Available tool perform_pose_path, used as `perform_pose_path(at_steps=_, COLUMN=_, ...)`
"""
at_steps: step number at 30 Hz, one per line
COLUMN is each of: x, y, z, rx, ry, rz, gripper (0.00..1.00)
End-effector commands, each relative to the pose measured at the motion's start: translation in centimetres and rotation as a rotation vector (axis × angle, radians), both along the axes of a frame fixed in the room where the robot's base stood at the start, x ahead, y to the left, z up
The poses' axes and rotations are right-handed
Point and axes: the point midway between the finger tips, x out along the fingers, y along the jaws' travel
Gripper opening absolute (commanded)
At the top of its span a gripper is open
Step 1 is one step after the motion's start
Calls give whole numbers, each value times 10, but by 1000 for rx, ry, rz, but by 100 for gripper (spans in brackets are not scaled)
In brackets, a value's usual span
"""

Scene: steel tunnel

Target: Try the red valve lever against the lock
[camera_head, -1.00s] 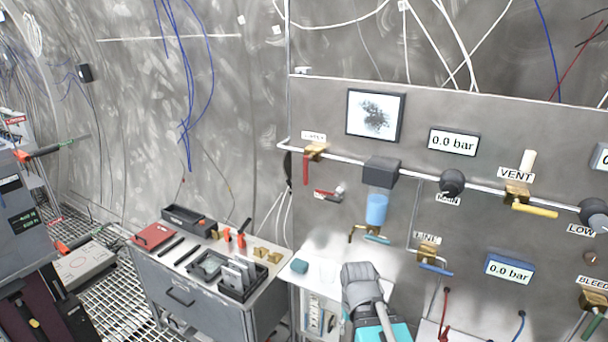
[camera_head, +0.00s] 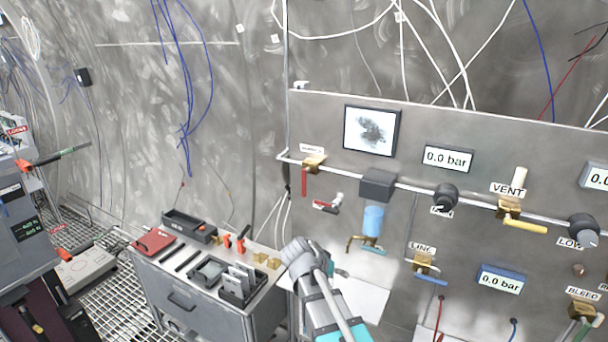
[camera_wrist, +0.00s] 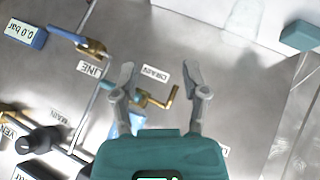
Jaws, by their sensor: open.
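The red valve lever (camera_head: 304,181) hangs straight down from a brass valve (camera_head: 314,162) at the left end of the pipe in the head view. A small red lock with a pale part (camera_head: 328,204) is just right of and below the lever; whether they touch is unclear. My gripper (camera_head: 298,248) is below the lever, apart from it, in front of the panel's lower left. In the wrist view my gripper (camera_wrist: 158,72) is open and empty, with the brass drain valve (camera_wrist: 155,99) seen between its fingers. The red lever and lock do not show in that view.
A filter with a blue bowl (camera_head: 373,220) hangs right of the lock. The line valve (camera_head: 424,264) and vent valve (camera_head: 510,210) are further right. A grey cart (camera_head: 195,290) with tools stands at left. A teal block (camera_wrist: 300,36) shows in the wrist view.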

Motion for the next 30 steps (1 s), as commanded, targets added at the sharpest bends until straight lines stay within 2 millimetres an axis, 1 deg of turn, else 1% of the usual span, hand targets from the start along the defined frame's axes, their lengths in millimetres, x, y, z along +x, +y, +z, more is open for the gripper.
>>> perform_pose_path(at_steps=1, x=16, y=11, z=18, rx=-39, ry=-60, rz=-10, gripper=58)
perform_pose_path(at_steps=5, x=45, y=33, z=53, rx=-129, ry=-235, rz=-38, gripper=58)
perform_pose_path(at_steps=9, x=74, y=65, z=94, rx=-202, ry=-438, rz=-44, gripper=58)
perform_pose_path(at_steps=11, x=85, y=81, z=112, rx=-226, ry=-528, rz=-38, gripper=58)
perform_pose_path(at_steps=12, x=92, y=92, z=124, rx=-238, ry=-588, rz=-33, gripper=58)
perform_pose_path(at_steps=15, x=106, y=120, z=152, rx=-261, ry=-727, rz=-12, gripper=58)
perform_pose_path(at_steps=18, x=115, y=145, z=173, rx=-270, ry=-840, rz=12, gripper=58)
perform_pose_path(at_steps=21, x=120, y=161, z=187, rx=-272, ry=-918, rz=30, gripper=58)
perform_pose_path(at_steps=24, x=122, y=171, z=195, rx=-272, ry=-959, rz=42, gripper=58)
perform_pose_path(at_steps=30, x=122, y=173, z=196, rx=-272, ry=-975, rz=46, gripper=58)
